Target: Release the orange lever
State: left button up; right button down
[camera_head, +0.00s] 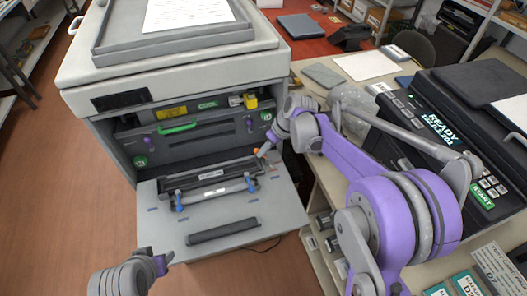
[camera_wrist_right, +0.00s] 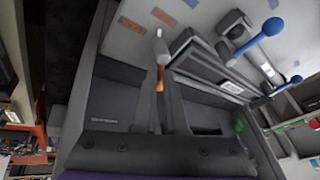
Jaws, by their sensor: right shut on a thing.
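The orange lever (camera_head: 260,152) is a small orange-tipped piece at the right end of the dark cartridge unit (camera_head: 210,178) on the printer's lowered door. It also shows in the right wrist view as an orange strip (camera_wrist_right: 160,78) between the dark fingers. My right gripper (camera_head: 266,147) reaches in from the right and is shut on the orange lever. Its fingers also show in the right wrist view (camera_wrist_right: 159,92). My left gripper (camera_head: 164,264) is at the lower left, apart from the printer; its opening cannot be made out.
Two blue levers (camera_head: 180,202) stand at the front of the cartridge unit. A green handle (camera_head: 177,128) is in the opening above. A dark roller (camera_head: 222,231) lies on the lowered door (camera_head: 270,212). A table with a control panel (camera_head: 440,125) is at right.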

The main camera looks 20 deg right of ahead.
jog(key=shift+w+d+m+t+h+b, duration=0.15)
jog(key=shift+m+t+h, duration=0.1)
jog(key=shift+m, duration=0.45)
jog(key=shift+s+d+m+t+h+b, duration=0.1)
jog(key=shift+m+t+h, duration=0.1)
jog(key=shift+m, duration=0.5)
jog(key=shift+w+d+m+t+h+b, duration=0.15)
jog(key=shift+m+t, duration=0.1)
jog(key=shift+m, duration=0.45)
jog(key=shift+r, duration=0.1)
jog(key=c, duration=1)
grip_release()
jog(key=shift+o, duration=0.2)
jog(key=shift+s, duration=0.1)
jog(key=v, duration=1)
jog(key=shift+r, duration=0.3)
jog(key=shift+s, duration=0.1)
jog(key=s+f+h, duration=0.1)
jog(key=s+f, duration=0.2)
jog(key=s, duration=0.4)
jog(key=s+a+f+m+t+h, duration=0.1)
jog(key=s+f, duration=0.2)
jog(key=s, duration=0.5)
jog(key=s+f+m+h, duration=0.1)
jog(key=s+f, duration=0.2)
jog(key=s, duration=0.5)
jog(key=shift+a+f+t, duration=0.2)
jog(key=shift+t, duration=0.1)
